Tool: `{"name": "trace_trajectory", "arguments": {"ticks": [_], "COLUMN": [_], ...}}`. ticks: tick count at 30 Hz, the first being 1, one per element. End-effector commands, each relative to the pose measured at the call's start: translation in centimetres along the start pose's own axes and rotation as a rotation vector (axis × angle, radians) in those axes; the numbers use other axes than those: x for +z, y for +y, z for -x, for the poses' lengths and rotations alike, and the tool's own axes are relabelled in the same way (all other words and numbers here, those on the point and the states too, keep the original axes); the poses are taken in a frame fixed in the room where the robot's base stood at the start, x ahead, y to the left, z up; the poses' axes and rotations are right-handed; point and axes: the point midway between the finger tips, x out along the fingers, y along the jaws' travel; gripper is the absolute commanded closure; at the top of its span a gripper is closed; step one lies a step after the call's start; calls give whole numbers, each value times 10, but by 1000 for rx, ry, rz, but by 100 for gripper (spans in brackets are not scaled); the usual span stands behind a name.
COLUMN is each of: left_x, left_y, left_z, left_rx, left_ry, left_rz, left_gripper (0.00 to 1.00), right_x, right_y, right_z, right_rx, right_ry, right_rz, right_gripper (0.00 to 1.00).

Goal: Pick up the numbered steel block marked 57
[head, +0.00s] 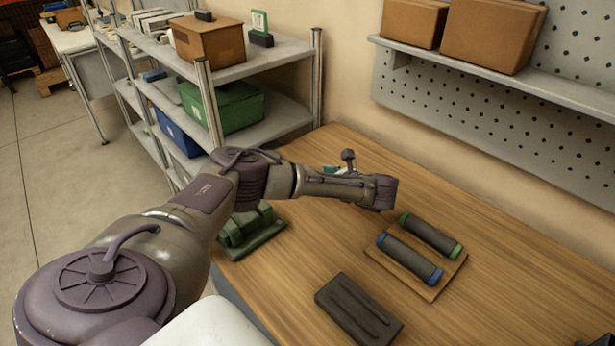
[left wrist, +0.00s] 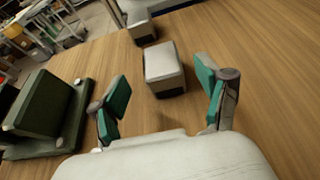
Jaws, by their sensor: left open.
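My left gripper (left wrist: 164,80) is open in the left wrist view, with one green-padded finger on each side. A grey block with a light top and dark sides (left wrist: 165,68) stands on the table between and just beyond the fingertips, apart from both. A second similar block (left wrist: 142,25) stands farther off, partly cut by the top edge. No number can be read on either block, so I cannot tell which is 57. In the head view my left gripper (head: 334,169) is mostly hidden behind its wrist, and the blocks are hidden or too small to tell.
A wooden board (head: 440,283) holds two dark cylinders. A dark tray (head: 358,309) lies at the front. Shelving (head: 280,118) stands behind the table.

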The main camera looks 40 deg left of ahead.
Motion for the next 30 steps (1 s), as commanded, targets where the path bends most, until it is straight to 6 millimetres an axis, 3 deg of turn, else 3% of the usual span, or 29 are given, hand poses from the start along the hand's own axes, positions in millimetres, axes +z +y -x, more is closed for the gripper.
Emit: {"name": "trace_trajectory", "arguments": {"ticks": [9,19,30], "left_x": [2,1,1], "left_y": [-2,-3,-3], "left_z": [-43,-50,-50], "left_rx": [3,0,0], "left_ry": [-2,0,-1], "left_rz": [-1,0,0], "left_gripper": [24,26,87], "right_x": [-4,1,2], "right_y": [2,2,2], "right_z": [17,17,17], "right_rx": [2,2,2], "right_ry": [3,-5,-6], "right_rz": [0,1,1], "right_gripper": [60,60,60]}}
